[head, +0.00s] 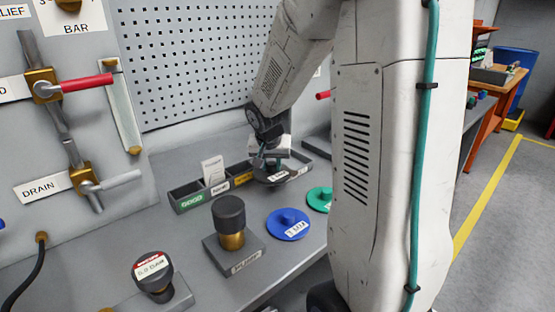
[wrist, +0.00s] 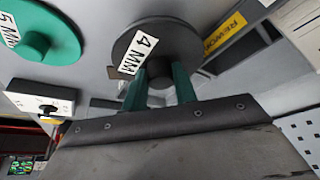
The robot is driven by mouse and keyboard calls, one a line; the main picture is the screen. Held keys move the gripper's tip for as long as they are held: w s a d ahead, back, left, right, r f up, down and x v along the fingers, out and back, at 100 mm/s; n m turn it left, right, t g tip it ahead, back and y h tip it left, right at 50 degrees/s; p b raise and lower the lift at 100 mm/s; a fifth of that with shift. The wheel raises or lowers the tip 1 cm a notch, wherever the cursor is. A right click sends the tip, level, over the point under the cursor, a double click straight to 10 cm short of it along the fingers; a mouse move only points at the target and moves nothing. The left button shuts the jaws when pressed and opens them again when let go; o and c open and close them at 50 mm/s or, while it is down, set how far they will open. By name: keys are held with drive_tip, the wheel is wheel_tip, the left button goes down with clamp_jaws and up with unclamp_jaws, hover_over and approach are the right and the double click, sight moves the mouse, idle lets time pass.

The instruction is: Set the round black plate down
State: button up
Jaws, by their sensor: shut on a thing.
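The round black plate (wrist: 150,30) has a central knob and a white 4 MM label. My gripper (wrist: 162,86) is shut on the knob with its two green fingers. In the head view the plate (head: 276,180) is below my gripper (head: 268,160), in front of the right part of the divided tray. I cannot tell whether the plate touches the bench or hangs just above it.
The divided tray (head: 189,202) has a green GOOD label and a yellow REWORK label (wrist: 224,34). A blue disc (head: 288,224) and a green 5 MM disc (wrist: 40,37) lie nearby. A black-capped brass part (head: 231,222) stands to the left.

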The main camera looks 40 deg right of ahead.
drive_tip(key=w+d, duration=0.2)
drive_tip(key=d, duration=0.1)
drive_tip(key=w+d, duration=0.2)
drive_tip(key=d, duration=0.2)
drive_tip(key=w+d+f, duration=0.1)
drive_tip(key=w+d, duration=0.1)
drive_tip(key=d, duration=0.1)
drive_tip(key=shift+w+d, duration=0.15)
drive_tip(key=shift+w, duration=0.1)
drive_tip(key=shift+f, duration=1.8)
drive_tip(key=o, duration=1.1)
drive_tip(key=shift+f, duration=0.15)
